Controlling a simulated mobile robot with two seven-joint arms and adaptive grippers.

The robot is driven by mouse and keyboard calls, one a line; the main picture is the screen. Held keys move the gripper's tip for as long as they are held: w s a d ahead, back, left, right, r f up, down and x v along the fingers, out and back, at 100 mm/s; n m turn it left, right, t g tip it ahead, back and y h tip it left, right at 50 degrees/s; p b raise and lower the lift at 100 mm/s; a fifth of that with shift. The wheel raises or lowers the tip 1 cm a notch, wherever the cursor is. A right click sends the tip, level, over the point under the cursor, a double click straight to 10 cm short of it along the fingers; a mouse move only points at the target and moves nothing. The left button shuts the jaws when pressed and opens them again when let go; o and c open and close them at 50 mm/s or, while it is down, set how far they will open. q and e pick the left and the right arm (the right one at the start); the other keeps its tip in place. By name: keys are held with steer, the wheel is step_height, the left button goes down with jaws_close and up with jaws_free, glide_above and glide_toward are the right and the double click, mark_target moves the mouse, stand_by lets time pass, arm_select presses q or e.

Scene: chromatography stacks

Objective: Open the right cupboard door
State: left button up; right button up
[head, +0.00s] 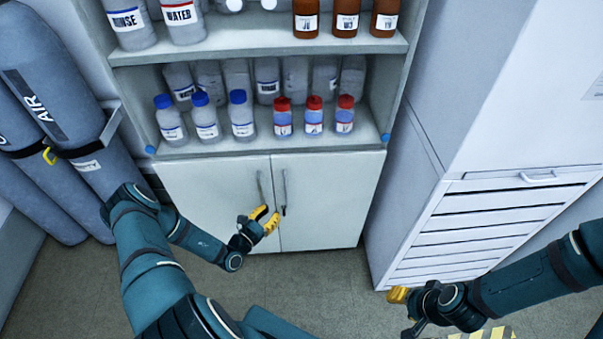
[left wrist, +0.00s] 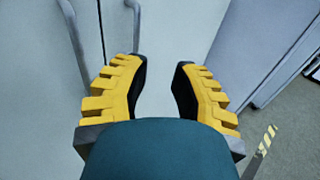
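The right cupboard door (head: 330,205) is a pale flat panel and looks shut. Its vertical grey bar handle (head: 284,190) is near its left edge; in the left wrist view the handle (left wrist: 134,22) shows beyond the left finger's tip. My left gripper (head: 267,217) has yellow fingers and is in front of the doors near the lower end of the handles. In the left wrist view its fingers (left wrist: 157,70) are apart with nothing between them. My right gripper (head: 398,295) is at the lower right, away from the cupboard; its finger opening cannot be made out.
The left cupboard door (head: 205,205) looks shut, with its own handle (head: 261,187) close beside. Bottles with blue and red caps stand on the shelf (head: 275,145) above. Gas cylinders (head: 55,90) stand left, a drawer cabinet (head: 485,225) right. Floor (head: 310,285) before the doors is clear.

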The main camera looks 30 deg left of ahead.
mark_target(285, 184)
arm_select(q)
steer(key=shift+n+y, duration=0.6)
steer(key=shift+y, duration=0.3)
steer(key=w, duration=0.4)
steer(key=w+a+b, duration=0.1)
steer(key=w, duration=0.8)
steer(key=shift+w+a+f+b, duration=0.1)
steer(key=shift+w+a+b, duration=0.05)
steer(key=shift+a+b, duration=0.25)
steer(key=shift+w, duration=0.3)
steer(key=shift+o, duration=0.3)
jaws_close()
